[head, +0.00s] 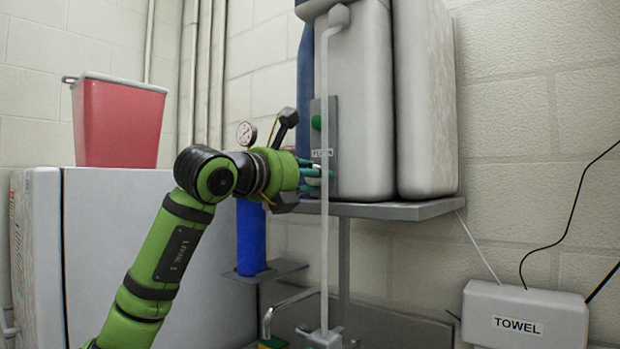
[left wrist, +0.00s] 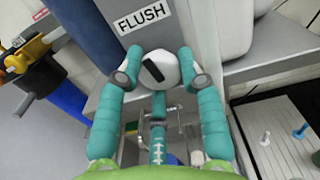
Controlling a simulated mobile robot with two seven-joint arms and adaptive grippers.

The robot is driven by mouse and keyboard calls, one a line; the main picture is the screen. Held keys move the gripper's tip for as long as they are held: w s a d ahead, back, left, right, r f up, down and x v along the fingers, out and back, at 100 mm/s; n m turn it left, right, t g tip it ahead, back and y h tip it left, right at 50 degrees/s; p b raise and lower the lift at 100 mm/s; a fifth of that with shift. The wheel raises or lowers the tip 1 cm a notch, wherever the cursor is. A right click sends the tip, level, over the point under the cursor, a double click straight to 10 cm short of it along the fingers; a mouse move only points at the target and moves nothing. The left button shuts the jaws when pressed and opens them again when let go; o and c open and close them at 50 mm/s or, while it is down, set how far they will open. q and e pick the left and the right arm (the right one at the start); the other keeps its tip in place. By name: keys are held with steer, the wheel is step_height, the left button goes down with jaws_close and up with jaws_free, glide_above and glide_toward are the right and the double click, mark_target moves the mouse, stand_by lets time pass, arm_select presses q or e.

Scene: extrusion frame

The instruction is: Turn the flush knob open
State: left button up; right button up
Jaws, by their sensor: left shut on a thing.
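The flush knob (left wrist: 160,68) is a round white knob with a black bar mark. In the left wrist view it sits just below the FLUSH label (left wrist: 142,14) on a grey panel. The bar mark is tilted, running from upper left to lower right. My left gripper (left wrist: 160,64) has its teal fingers on both sides of the knob and is shut on it. In the head view my left gripper (head: 312,172) reaches the grey panel (head: 332,180) below a green button (head: 316,122), and the knob is mostly hidden by the fingers. My right gripper is not in view.
A thin vertical pipe (head: 324,240) runs close to my left fingers. White tanks (head: 362,100) stand on a grey shelf (head: 410,210). A gauge (head: 246,134) and a blue cylinder (head: 251,236) are near my wrist. A red bin (head: 118,122) and a towel box (head: 525,312) are farther off.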

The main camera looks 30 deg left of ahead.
arm_select(q)
steer(key=n, duration=0.1)
steer(key=n+b, duration=0.1)
steer(key=n, duration=0.1)
steer(key=shift+w+d+f, duration=0.1)
steer(key=shift+d+f, duration=0.05)
steer(key=shift+f, duration=0.2)
steer(key=n+b, duration=0.1)
steer(key=n, duration=0.3)
steer(key=shift+n+b, duration=0.35)
steer(key=shift+n, duration=0.05)
steer(key=n+b, duration=0.1)
steer(key=n, duration=0.3)
steer(key=shift+r+n+b, duration=0.15)
steer(key=shift+n+b, duration=0.45)
steer(key=shift+n, duration=1.9)
steer(key=o, duration=1.1)
steer(key=shift+o, duration=0.2)
steer(key=shift+d+r, duration=0.1)
